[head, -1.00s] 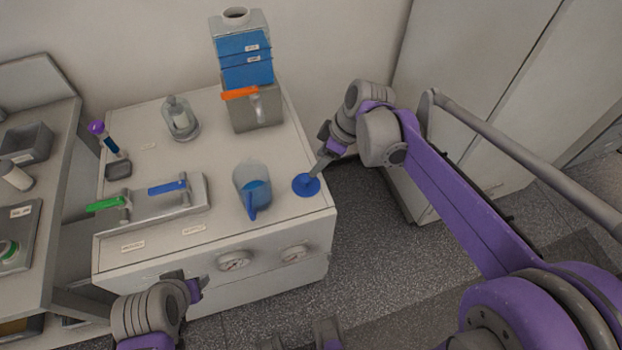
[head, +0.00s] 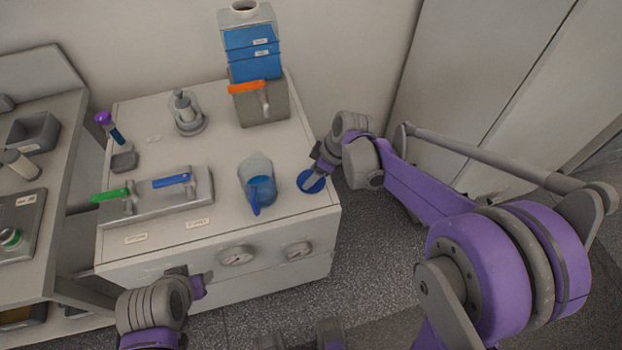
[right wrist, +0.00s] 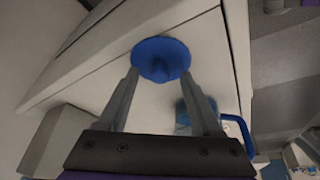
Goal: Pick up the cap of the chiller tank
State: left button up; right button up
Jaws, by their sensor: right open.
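The blue round cap (head: 311,182) lies on the right front part of the white cabinet top. In the right wrist view the cap (right wrist: 160,60) sits just beyond and between the fingertips. My right gripper (head: 311,183) is at the cap, with its fingers open; the right wrist view also shows it (right wrist: 161,80). The chiller tank (head: 252,55), with blue liquid and an open neck on top, stands at the back of the cabinet. My left gripper (head: 196,280) is low in front of the cabinet; its fingers are not clear.
A jug of blue liquid (head: 259,185) stands just left of the cap. A valve plate (head: 160,200) with green and blue handles lies further left. An orange-handled valve (head: 262,92) is at the tank's front. The cabinet's right edge is close to the cap.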

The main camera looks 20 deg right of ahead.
jog(key=shift+c, duration=0.2)
grip_shut()
